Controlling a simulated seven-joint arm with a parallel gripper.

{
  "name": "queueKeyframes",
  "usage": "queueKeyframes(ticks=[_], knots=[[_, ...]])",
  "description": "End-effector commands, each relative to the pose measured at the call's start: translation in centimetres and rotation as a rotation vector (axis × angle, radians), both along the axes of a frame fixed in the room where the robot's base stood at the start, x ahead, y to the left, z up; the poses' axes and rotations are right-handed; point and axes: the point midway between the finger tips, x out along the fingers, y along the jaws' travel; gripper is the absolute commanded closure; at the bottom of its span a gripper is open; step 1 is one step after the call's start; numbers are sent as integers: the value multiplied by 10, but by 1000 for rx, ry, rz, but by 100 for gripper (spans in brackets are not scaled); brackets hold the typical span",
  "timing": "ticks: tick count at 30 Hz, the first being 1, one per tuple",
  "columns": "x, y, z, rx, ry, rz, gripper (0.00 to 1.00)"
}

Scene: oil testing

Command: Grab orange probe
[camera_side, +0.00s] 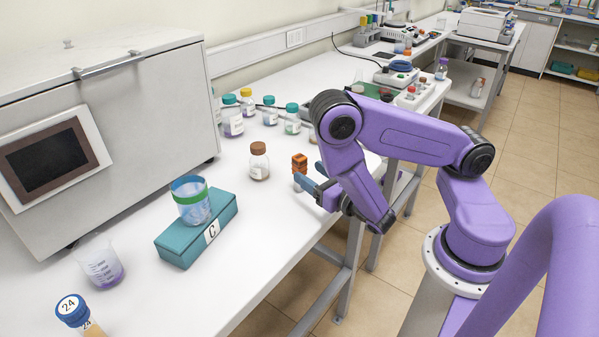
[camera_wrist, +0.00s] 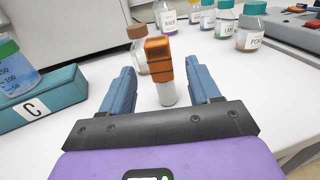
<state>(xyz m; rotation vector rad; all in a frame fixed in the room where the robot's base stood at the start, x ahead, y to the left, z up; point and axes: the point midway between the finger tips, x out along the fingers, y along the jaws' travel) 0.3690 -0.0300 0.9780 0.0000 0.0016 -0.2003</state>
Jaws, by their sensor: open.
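The orange probe (camera_side: 299,163) stands upright on the white table, with an orange ridged top and a pale lower part. In the wrist view the orange probe (camera_wrist: 159,58) shows between the two blue fingers, a little beyond them. My gripper (camera_side: 313,178) is open, with its fingers low over the table and pointing at the probe. In the wrist view my gripper (camera_wrist: 162,88) has one finger on each side of the probe, with a gap on both sides. The probe's foot is partly hidden in the side view by a finger.
A brown-capped bottle (camera_side: 259,162) stands just left of the probe. Several teal-capped bottles (camera_side: 232,117) stand behind. A teal block (camera_side: 172,243) marked C carries a beaker (camera_side: 191,203) with a green band. Another beaker (camera_side: 101,264) stands at the front left. A grey machine (camera_side: 120,110) fills the back left.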

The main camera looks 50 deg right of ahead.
Motion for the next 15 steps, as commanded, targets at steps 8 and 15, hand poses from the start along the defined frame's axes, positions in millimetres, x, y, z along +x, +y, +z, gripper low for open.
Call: queueKeyframes(ticks=[8,15], knots=[[14,-3,1,0,-1,-2,38],[19,-4,1,0,-2,-2,38]])
